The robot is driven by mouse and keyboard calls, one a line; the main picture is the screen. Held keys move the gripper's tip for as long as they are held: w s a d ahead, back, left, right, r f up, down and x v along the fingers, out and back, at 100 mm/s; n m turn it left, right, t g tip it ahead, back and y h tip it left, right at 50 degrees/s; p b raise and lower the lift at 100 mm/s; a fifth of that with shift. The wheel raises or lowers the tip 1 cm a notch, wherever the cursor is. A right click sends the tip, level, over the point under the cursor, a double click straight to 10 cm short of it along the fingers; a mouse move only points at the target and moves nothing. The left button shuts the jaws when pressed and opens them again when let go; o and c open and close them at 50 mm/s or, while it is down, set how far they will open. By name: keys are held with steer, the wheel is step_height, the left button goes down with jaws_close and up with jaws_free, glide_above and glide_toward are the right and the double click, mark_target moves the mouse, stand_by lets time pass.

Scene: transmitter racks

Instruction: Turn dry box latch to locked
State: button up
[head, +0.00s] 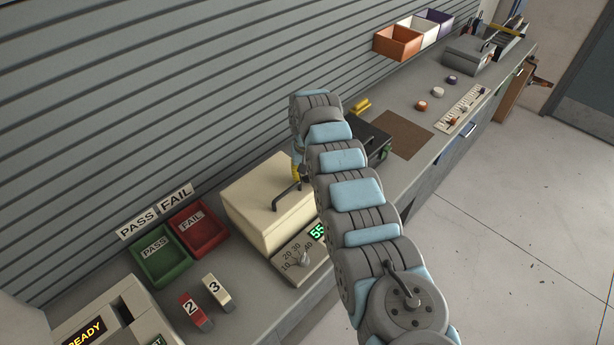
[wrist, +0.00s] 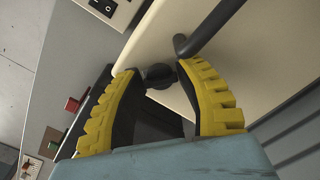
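The dry box is the cream box (head: 265,200) on the bench, and its cream side fills the upper right of the wrist view (wrist: 270,60). A dark bar handle (head: 287,196) is on it; in the wrist view a dark bar (wrist: 213,27) runs toward the top. A small dark rounded knob (wrist: 158,76), seemingly the latch, sits by the box side between my fingertips. My gripper (wrist: 157,72) has its yellow-backed fingers apart around this knob; firm contact is not visible. In the head view my arm hides most of the gripper. The latch's locked or unlocked marking is not visible.
A control panel (head: 298,258) with a dial and green display fronts the box. A black case (head: 372,138) lies beyond it. Green (head: 160,260) and red (head: 198,228) trays stand to the left. A brown mat (head: 403,135) lies farther along the bench.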

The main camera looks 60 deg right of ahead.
jaws_close()
steer(key=shift+m, duration=0.4)
steer(key=shift+m+p, duration=0.3)
steer(key=shift+m, duration=0.2)
steer(key=m, duration=0.2)
steer(key=shift+a+f+m+b, duration=0.1)
steer(key=shift+m+b, duration=0.2)
steer(key=shift+m, duration=0.1)
steer(key=m+b, duration=0.2)
steer(key=m, duration=0.1)
steer(key=shift+m, duration=0.4)
steer(key=shift+m+b, duration=0.75)
steer(key=shift+m, duration=0.25)
